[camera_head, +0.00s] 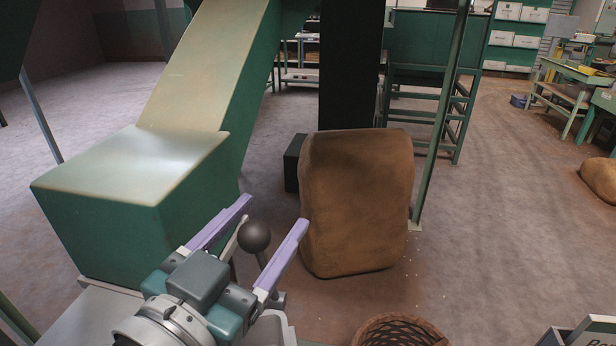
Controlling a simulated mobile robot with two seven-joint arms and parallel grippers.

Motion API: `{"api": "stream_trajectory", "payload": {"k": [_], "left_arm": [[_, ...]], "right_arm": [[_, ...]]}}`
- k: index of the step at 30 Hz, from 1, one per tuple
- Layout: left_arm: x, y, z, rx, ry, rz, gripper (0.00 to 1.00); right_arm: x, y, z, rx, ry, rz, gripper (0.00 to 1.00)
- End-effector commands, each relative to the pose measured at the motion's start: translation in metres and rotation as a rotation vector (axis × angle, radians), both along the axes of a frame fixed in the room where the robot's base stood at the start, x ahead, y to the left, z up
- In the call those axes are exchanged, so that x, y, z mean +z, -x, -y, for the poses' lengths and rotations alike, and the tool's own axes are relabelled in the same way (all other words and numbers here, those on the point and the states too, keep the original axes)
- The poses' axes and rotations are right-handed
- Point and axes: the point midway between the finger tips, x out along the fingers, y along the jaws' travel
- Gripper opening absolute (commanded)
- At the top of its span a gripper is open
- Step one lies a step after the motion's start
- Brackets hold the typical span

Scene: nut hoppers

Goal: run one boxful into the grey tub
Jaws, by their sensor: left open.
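My left gripper (272,214) is open, its two lilac fingers pointing up and away. A dark ball knob (254,236) on a thin lever shows between the fingers; I cannot tell whether they touch it. To the left stands the green hopper box (105,215) under a sloping chute (210,65). A pale grey edge (284,328) shows beside my gripper at the bottom; I cannot tell whether it is the grey tub. My gripper and wrist hide what lies under the knob. My right gripper is not in view.
A large brown sack (358,200) stands just right of my gripper. A wicker basket (400,330) is at the bottom edge. A green post (440,120) rises behind the sack. Another sack (601,178) lies at the far right. The floor between is clear.

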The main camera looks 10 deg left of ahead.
Motion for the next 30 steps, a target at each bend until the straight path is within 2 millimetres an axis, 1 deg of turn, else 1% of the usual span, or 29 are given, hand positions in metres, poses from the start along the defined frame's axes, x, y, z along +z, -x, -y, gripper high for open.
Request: {"api": "stream_trajectory", "payload": {"k": [1, 4, 12, 14, 30], "left_arm": [[0.0001, -0.0054, 0.0015, 0.000, 0.000, 0.001, 0.71], [0.0000, -0.0106, 0.0027, 0.000, 0.000, 0.000, 0.71], [0.0000, -0.0120, 0.0029, -0.001, 0.000, -0.001, 0.71], [0.0000, -0.0120, 0.0029, -0.001, 0.000, -0.001, 0.65], [0.0000, -0.0117, 0.0027, 0.000, -0.001, -0.001, 0.04]], "right_arm": [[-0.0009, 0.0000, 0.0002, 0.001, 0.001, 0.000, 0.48], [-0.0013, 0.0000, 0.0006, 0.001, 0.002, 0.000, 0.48], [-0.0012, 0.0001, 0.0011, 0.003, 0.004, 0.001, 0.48], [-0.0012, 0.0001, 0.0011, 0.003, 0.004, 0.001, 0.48], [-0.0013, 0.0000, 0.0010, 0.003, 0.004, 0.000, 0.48]]}}
